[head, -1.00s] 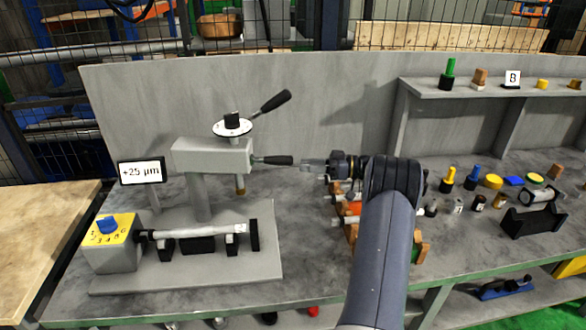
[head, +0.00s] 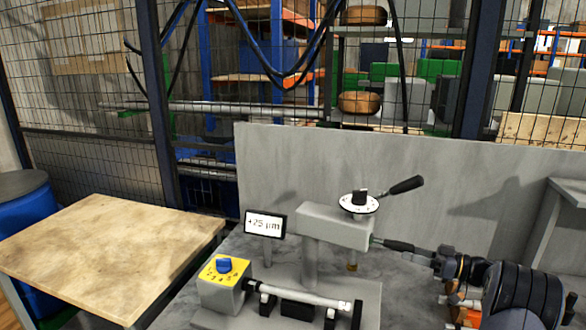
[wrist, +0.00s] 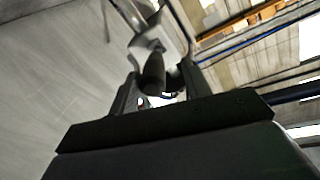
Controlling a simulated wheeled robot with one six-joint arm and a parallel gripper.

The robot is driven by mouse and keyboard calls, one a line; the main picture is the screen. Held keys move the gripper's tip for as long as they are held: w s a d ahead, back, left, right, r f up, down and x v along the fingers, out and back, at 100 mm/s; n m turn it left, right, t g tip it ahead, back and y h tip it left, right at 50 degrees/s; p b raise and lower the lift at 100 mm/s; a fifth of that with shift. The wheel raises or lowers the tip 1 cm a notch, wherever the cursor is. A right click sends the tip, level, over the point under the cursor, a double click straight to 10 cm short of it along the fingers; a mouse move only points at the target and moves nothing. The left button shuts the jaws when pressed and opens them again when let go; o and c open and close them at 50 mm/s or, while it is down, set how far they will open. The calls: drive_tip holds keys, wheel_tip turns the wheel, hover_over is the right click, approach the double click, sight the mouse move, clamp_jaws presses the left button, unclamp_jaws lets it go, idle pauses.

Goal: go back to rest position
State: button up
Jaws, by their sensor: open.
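My gripper (head: 418,256) is at the right of the grey grinder (head: 335,226), at the end of its lower black lever handle (head: 393,245). In the wrist view my gripper (wrist: 160,84) has its two fingers apart, with the dark handle (wrist: 153,72) between or just beyond them. I cannot tell whether the fingers touch it. My arm bends away at the lower right of the head view. A shaft (head: 303,296) lies across the front of the grinder.
A display (head: 263,223) reads +25 µm. A yellow-topped box with a blue knob (head: 223,266) stands at the grinder's left. The upper lever (head: 405,185) sticks out above my gripper. A grey panel (head: 440,180) stands behind. A bare wooden table (head: 105,255) is at the left.

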sight(396, 249)
drive_tip(key=x, duration=0.4)
drive_tip(key=shift+a+p, duration=0.15)
drive_tip(key=shift+p, duration=0.25)
drive_tip(key=shift+w, duration=0.1)
drive_tip(key=shift+a, duration=0.1)
